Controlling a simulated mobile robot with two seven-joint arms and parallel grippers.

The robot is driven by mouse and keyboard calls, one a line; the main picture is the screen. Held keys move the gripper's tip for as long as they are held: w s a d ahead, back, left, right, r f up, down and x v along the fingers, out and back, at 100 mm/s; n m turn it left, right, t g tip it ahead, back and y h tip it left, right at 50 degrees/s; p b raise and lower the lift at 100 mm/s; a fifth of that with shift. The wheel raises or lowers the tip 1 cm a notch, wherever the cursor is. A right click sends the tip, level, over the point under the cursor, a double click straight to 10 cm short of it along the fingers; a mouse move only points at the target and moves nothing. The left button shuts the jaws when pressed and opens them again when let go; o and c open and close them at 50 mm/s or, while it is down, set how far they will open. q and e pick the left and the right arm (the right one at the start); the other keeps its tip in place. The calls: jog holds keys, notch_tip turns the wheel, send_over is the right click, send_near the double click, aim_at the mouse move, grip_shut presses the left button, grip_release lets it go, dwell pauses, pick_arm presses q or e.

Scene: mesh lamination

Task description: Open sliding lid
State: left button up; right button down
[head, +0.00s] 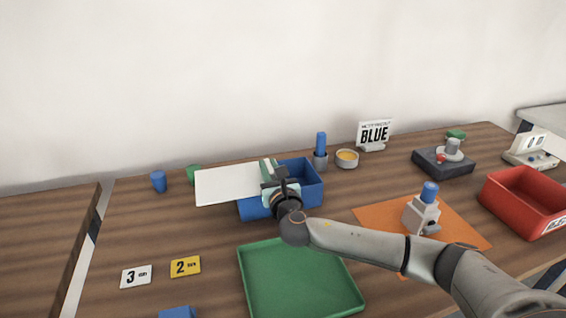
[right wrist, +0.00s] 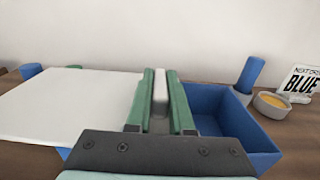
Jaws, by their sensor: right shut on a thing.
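The sliding lid (head: 226,184) is a flat white panel on the blue box (head: 308,184). It sticks out well past the box's left side, and the right part of the box is open. In the right wrist view the lid (right wrist: 62,104) spreads to the left and the box's open inside (right wrist: 205,122) shows on the right. My right gripper (head: 268,170) is over the middle of the box at the lid's right end. In the right wrist view its green fingers (right wrist: 160,100) are shut on a pale upright piece, apparently the lid's handle. My left gripper is not in view.
A green tray (head: 300,281) lies in front of the box. A grey cup with a blue-handled tool (head: 321,146) and a round dish (head: 347,159) stand behind right. A blue cylinder (head: 159,181) stands left, beyond the lid. An orange mat (head: 376,219) and red bin (head: 522,197) are at right.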

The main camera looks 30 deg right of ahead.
aim_at(238, 180)
jog(key=a, duration=0.2)
jog(key=w+a+p, duration=0.1)
jog(key=a, duration=0.3)
jog(key=shift+w+a, duration=0.35)
jog(key=shift+a, duration=0.05)
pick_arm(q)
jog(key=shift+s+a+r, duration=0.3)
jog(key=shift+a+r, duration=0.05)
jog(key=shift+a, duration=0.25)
pick_arm(e)
jog(key=shift+w+a, duration=0.1)
jog(key=shift+a, duration=0.4)
jog(key=c, duration=0.8)
grip_release()
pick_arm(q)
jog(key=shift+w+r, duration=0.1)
